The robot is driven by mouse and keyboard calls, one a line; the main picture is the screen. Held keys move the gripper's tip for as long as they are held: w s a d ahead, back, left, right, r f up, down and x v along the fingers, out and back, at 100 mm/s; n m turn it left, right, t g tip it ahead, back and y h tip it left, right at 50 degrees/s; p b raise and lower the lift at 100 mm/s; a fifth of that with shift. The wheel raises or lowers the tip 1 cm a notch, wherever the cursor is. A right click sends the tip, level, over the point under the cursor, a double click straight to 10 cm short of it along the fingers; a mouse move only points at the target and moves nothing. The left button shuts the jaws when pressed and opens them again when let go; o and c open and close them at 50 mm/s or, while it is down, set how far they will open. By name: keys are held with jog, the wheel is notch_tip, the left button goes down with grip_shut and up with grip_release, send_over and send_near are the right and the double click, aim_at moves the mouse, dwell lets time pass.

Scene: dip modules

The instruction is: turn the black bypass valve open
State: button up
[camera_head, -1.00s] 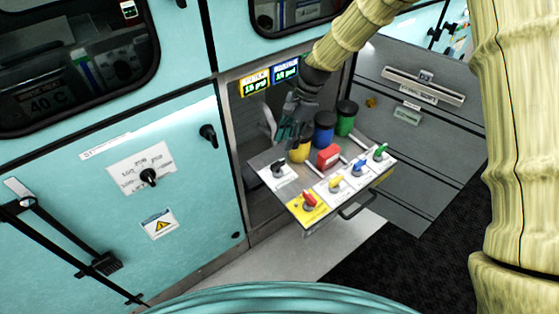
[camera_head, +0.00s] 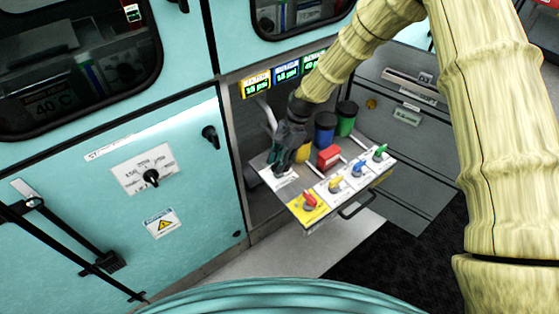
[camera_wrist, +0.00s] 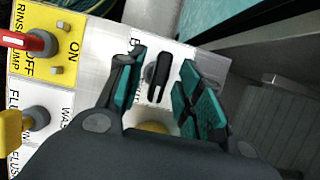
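The black bypass valve (camera_wrist: 158,77) is a black handle on a white plate. In the wrist view it lies between the two teal-padded fingers of my gripper (camera_wrist: 164,88), with a gap showing on each side. My gripper is open around the handle, and I cannot tell how far down the fingers reach. In the head view my gripper (camera_head: 279,158) is over the left corner of the panel and hides most of the valve. The handle runs roughly upright in the wrist view.
The panel also carries a red knob (camera_head: 310,200), a yellow knob (camera_head: 336,184), a blue knob (camera_head: 359,169) and a green knob (camera_head: 380,152). A red block (camera_head: 328,156) and blue (camera_head: 325,129) and green (camera_head: 347,117) canisters stand behind. A teal cabinet (camera_head: 190,190) is at left.

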jog(key=shift+c, duration=0.4)
grip_shut()
jog(key=n+h, duration=0.1)
jog(key=n, duration=0.2)
jog(key=shift+w+n+g, duration=0.1)
jog(key=shift+n+g, duration=0.3)
jog(key=n+h, duration=0.1)
jog(key=n, duration=0.1)
jog(key=n+h, duration=0.1)
jog(key=n, duration=0.2)
jog(key=shift+a+g, duration=0.15)
jog(key=shift+g, duration=0.25)
jog(key=n+h, duration=0.2)
jog(key=n, duration=0.3)
jog(key=shift+a, duration=0.1)
jog(key=shift+n+t+h+p, duration=0.35)
jog(key=shift+n+h, duration=0.35)
jog(key=shift+n, duration=1.4)
